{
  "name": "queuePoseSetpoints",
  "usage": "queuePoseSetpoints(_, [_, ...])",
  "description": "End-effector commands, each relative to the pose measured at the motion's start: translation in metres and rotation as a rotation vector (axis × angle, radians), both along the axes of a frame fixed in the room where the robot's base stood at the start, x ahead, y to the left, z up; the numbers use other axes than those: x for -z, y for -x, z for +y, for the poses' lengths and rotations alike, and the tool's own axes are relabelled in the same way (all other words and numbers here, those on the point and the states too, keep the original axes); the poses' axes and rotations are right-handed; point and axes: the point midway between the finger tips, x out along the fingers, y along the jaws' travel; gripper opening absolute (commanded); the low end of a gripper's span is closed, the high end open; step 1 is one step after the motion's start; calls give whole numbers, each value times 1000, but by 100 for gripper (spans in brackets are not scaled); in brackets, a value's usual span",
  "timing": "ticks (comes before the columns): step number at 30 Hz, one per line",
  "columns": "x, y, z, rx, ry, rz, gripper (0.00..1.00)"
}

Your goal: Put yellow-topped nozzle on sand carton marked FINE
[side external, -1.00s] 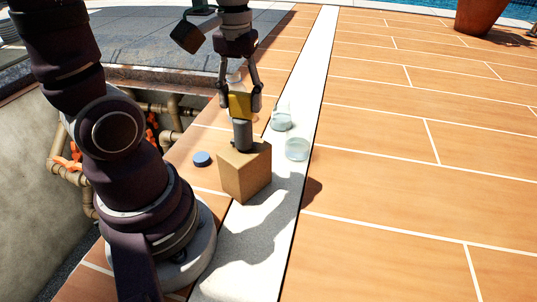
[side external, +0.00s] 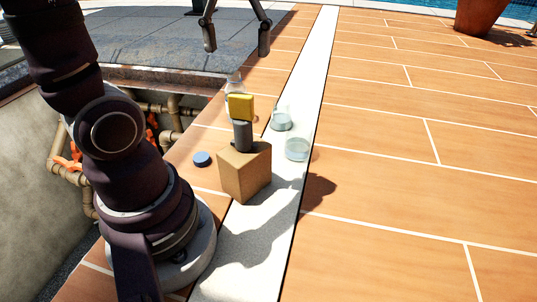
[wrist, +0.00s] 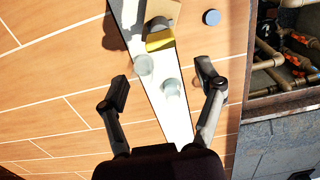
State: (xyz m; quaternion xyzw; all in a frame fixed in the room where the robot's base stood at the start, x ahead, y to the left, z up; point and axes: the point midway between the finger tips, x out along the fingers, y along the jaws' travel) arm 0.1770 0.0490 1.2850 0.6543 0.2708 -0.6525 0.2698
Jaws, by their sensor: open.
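The yellow-topped nozzle (side external: 242,136) stands upright on top of the brown carton (side external: 245,175), its dark grey body resting on the carton's top face. Its yellow top (wrist: 160,41) and the carton (wrist: 165,12) also show in the wrist view, at the top edge. No FINE marking can be read on the faces I see. My gripper (side external: 236,45) is open and empty, well above the nozzle and apart from it. In the wrist view the open fingers (wrist: 162,88) have nothing between them but the view of the floor and clear containers below.
Two clear containers, one nearer (side external: 297,149) and one farther (side external: 281,122), stand right of the carton on the pale strip. A blue disc (side external: 202,159) lies left of it. A pit with pipes (side external: 172,120) opens at the left.

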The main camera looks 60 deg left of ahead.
Motion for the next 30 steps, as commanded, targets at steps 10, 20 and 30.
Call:
queuePoseSetpoints(10, [-34, 1, -3, 33, -6, -18, 69])
queuePoseSetpoints(20, [35, 10, -42, 652, -154, -388, 69])
queuePoseSetpoints(30, [52, 12, -50, 773, -193, -466, 69])
